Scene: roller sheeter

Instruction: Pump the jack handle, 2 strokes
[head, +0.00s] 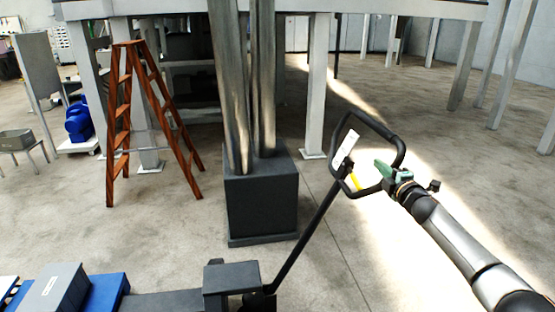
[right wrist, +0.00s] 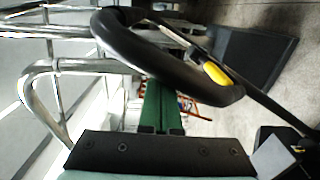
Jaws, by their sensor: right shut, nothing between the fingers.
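The jack handle (head: 378,127) is a black loop grip on a long dark shaft, with a white label and a yellow lever (head: 354,181) inside the loop. The shaft leans up and right from the dark jack body (head: 231,277) at the bottom. My right gripper (head: 381,166), with green fingers, is shut and empty at the loop's right side. In the right wrist view the loop (right wrist: 150,50) crosses just past the shut green fingertips (right wrist: 160,84); whether they touch it I cannot tell. My left gripper is out of view.
A dark plinth (head: 262,205) with metal columns stands behind the shaft. A wooden stepladder (head: 123,125) stands at left. A blue pallet (head: 108,292) with a grey box (head: 55,289) is at bottom left.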

